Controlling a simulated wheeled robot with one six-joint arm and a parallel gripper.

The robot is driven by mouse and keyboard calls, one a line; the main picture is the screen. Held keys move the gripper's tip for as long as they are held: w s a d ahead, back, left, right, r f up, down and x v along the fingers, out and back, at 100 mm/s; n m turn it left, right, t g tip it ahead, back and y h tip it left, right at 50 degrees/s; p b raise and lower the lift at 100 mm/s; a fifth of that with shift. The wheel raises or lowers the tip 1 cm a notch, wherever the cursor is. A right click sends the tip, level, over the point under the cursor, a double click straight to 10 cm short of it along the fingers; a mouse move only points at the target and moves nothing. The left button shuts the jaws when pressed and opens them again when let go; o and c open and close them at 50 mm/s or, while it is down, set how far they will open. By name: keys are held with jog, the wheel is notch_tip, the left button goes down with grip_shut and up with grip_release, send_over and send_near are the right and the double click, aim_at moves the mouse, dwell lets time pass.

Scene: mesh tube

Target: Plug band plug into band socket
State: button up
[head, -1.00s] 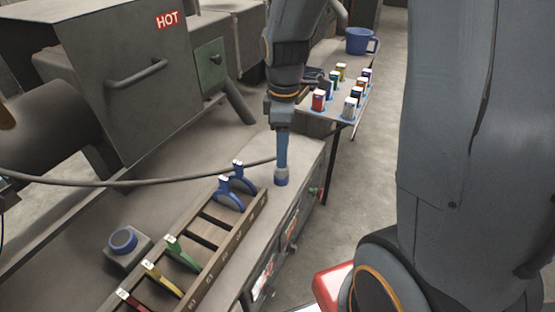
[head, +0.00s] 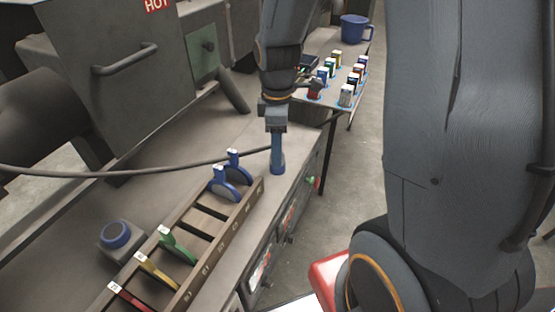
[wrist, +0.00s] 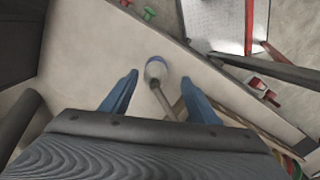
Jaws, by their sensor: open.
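The band plug (wrist: 157,68), a pale round end with a blue band on a grey cable, lies on the bench top in the wrist view. My gripper (wrist: 160,77) is open, with one blue finger on each side of the plug and gaps between. In the head view my gripper (head: 277,158) points straight down at the bench's right edge and mostly hides the plug. The likely band socket is a grey box with a blue ring (head: 116,235), at the lower left of the bench.
A wooden rack (head: 232,222) with several coloured tagged pieces stands between gripper and socket. The dark cable (head: 120,172) runs across the bench. A grey machine (head: 110,70) stands behind. A side table holds small coloured blocks (head: 346,95) and a blue mug (head: 355,28).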

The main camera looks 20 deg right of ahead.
jog(key=shift+f, duration=0.15)
jog(key=shift+w+d+f+p, duration=0.1)
jog(key=shift+f+p, duration=0.15)
jog(key=shift+f, duration=0.6)
jog(key=shift+w+a+f+p, duration=0.15)
jog(key=shift+f+p, duration=0.15)
jog(key=shift+f, duration=0.55)
jog(key=shift+w+d+f+p, duration=0.15)
jog(key=shift+f+p, duration=0.1)
jog(key=shift+f, duration=0.6)
jog(key=c, duration=1.1)
jog(key=shift+o, duration=0.2)
notch_tip(320, 180, up, 8)
jog(key=shift+r+b, duration=0.2)
jog(key=shift+b, duration=0.6)
jog(key=shift+r, duration=0.85)
